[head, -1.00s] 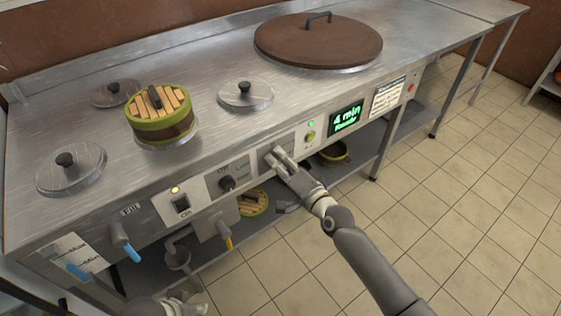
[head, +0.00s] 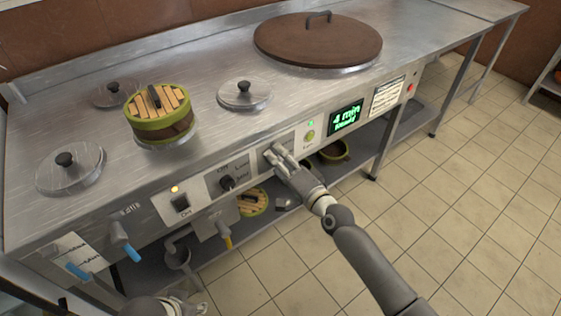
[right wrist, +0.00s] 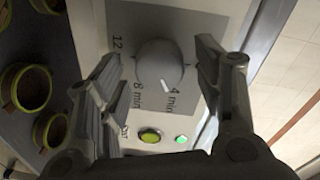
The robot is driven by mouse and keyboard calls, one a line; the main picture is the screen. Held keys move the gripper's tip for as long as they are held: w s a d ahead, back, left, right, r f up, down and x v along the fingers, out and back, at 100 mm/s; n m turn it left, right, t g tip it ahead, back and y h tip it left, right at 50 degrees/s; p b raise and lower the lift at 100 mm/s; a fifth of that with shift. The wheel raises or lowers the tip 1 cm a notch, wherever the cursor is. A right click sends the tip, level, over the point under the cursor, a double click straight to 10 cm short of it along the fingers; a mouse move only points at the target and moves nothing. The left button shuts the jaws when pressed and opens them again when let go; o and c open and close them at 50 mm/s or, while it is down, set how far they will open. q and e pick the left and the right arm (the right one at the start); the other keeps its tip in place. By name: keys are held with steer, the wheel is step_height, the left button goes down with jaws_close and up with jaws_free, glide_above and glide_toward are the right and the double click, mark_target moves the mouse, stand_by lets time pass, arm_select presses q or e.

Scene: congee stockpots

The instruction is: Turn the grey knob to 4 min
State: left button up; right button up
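The grey knob (right wrist: 160,65) is round and sits on a grey dial plate marked 4 min, 8 min and 12. Its white pointer mark is toward the 4 min label (right wrist: 178,96). The green display (head: 346,118) on the front panel reads 4 min, with a smaller line that looks like "Ready". My right gripper (head: 275,155) is at the panel over the knob, which it hides in the head view. In the right wrist view its fingers (right wrist: 158,58) are spread on both sides of the knob with gaps, holding nothing.
A green button (head: 310,135) with a lit lamp is just right of the knob. A brown lid (head: 318,40) and a wooden-lidded pot (head: 160,118) are above on the counter.

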steer(key=f+v, duration=0.1)
steer(key=v, duration=1.1)
steer(key=shift+r, duration=0.4)
